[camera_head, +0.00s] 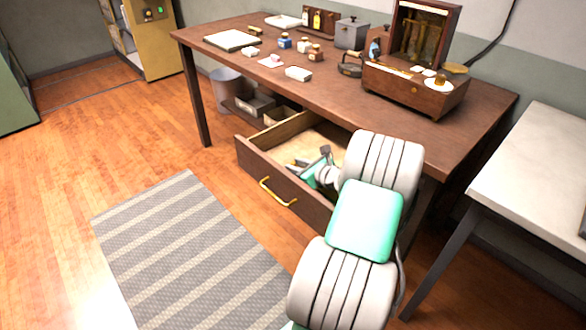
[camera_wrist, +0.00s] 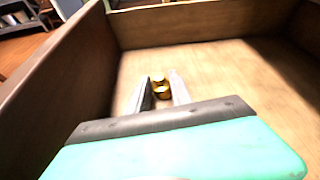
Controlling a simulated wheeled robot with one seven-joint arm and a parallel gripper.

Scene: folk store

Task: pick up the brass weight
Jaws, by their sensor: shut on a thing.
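The brass weight (camera_wrist: 162,91) is a small gold-coloured piece with a rounded top, seen in the wrist view low inside the open drawer. My gripper (camera_wrist: 161,86) is shut on it, with one grey finger on each side. In the head view my gripper (camera_head: 304,164) reaches down into the drawer (camera_head: 298,189), and the weight cannot be made out there. Whether the weight touches the drawer floor cannot be told.
The drawer's wooden walls stand close around my gripper, with a brass handle (camera_head: 278,192) on its front. The desk top (camera_head: 330,98) above holds ink bottles, papers and a balance case (camera_head: 415,85). A striped rug (camera_head: 185,250) lies in front. A pale table (camera_head: 535,170) stands at right.

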